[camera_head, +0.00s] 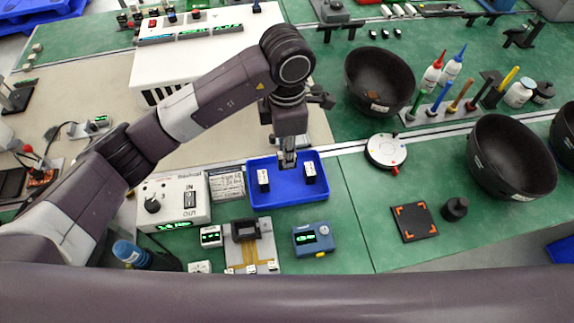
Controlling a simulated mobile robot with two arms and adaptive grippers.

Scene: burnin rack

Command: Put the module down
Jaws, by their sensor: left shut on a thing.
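My left gripper (288,158) points down over the blue tray (286,201). It is shut on a small module, which is mostly hidden by the fingers. I cannot tell whether the module touches the tray floor. Two small black modules with white faces stand in the tray, one left of the gripper (263,180) and one right of it (309,172). My right gripper is out of view.
A white box with a knob (172,203) and a label card (228,185) stand left of the tray. In front are a socket fixture (245,230) and a blue meter (313,238). Black bowls (380,80) (510,157) stand right. Green mat is clear right of the tray.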

